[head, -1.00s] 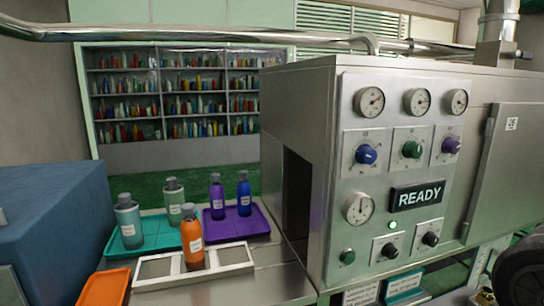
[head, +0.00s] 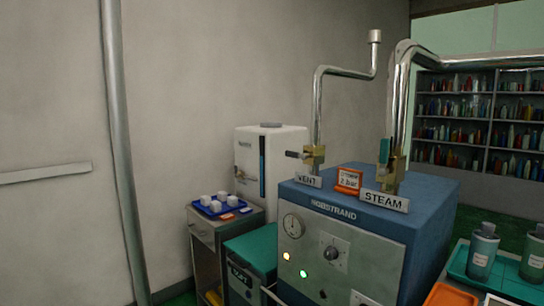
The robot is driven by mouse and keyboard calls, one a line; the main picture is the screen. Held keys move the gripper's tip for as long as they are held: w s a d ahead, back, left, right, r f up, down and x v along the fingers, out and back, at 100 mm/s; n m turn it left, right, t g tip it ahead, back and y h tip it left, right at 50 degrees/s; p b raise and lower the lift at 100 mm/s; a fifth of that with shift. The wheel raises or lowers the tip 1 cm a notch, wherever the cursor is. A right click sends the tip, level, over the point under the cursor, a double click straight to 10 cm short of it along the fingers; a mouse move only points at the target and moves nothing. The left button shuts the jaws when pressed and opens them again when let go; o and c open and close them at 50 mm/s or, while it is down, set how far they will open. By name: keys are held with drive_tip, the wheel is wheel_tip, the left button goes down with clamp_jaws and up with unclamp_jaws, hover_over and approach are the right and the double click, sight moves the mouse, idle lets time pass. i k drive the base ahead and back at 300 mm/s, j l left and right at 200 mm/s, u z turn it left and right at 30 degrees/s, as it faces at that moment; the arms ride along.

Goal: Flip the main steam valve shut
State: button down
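The steam valve (head: 396,168) is a brass body at the foot of a thick silver pipe on the blue boiler, behind a plate (head: 385,200) reading STEAM. Its green lever (head: 384,152) stands upright, roughly along the pipe. To its left is a second brass valve (head: 315,157), behind a plate (head: 308,180) reading VENT. That one's dark lever (head: 294,154) points sideways to the left, across its thinner pipe. My gripper is not in view.
The blue boiler (head: 350,222) has a gauge, a knob and lit lamps on its front. An orange sign (head: 348,180) stands between the valves. A white tank (head: 270,160) and a cart with a blue cup tray (head: 219,209) are left. Bottles stand on a teal tray (head: 459,267) at right.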

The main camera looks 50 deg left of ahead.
sight(384, 144)
drive_tip(key=u, duration=1.1)
